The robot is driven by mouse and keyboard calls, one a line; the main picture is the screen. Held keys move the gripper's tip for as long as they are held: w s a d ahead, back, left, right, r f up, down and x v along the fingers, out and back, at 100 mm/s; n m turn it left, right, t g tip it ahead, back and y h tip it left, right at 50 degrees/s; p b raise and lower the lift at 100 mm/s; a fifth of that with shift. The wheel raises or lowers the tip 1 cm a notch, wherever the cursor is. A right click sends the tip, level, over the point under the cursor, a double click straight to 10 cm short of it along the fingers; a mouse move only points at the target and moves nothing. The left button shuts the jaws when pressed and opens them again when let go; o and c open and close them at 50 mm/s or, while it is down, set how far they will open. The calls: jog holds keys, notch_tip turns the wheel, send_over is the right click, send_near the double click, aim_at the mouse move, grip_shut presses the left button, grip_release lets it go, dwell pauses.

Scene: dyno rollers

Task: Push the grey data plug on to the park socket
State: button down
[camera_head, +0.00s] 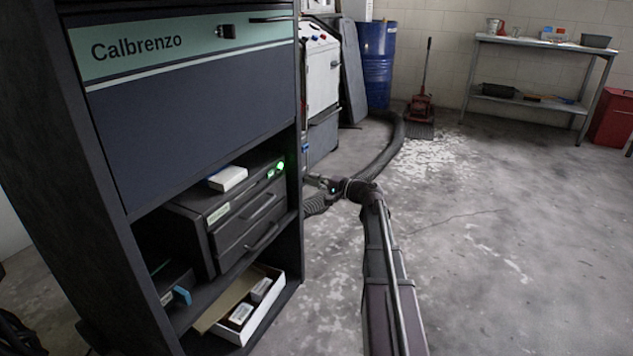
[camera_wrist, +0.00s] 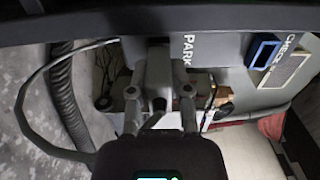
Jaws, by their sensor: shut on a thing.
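In the wrist view my gripper (camera_wrist: 160,95) is shut on the grey data plug (camera_wrist: 158,70), one finger on each side. The plug points at the panel beside the printed word PARK (camera_wrist: 187,50). The park socket is mostly hidden behind the plug, so I cannot tell whether the plug touches it or sits in it. A dark cable (camera_wrist: 32,90) loops out to the left. In the head view my gripper (camera_head: 318,182) is small, beside the dark cabinet's right edge; the plug cannot be made out there.
A blue-framed socket (camera_wrist: 262,53) sits right of PARK, near the word CHECK (camera_wrist: 284,52). A thick ribbed hose (camera_wrist: 68,95) runs at left. In the head view the dark Calbrenzo cabinet (camera_head: 190,130) stands close left of my arm. The floor (camera_head: 500,240) at right is clear.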

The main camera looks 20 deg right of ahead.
jog(key=shift+c, duration=2.4)
grip_release()
jog(key=shift+s+d, duration=0.1)
jog(key=v, duration=1.1)
jog(key=shift+s+d, duration=0.25)
jog(key=shift+s, duration=0.05)
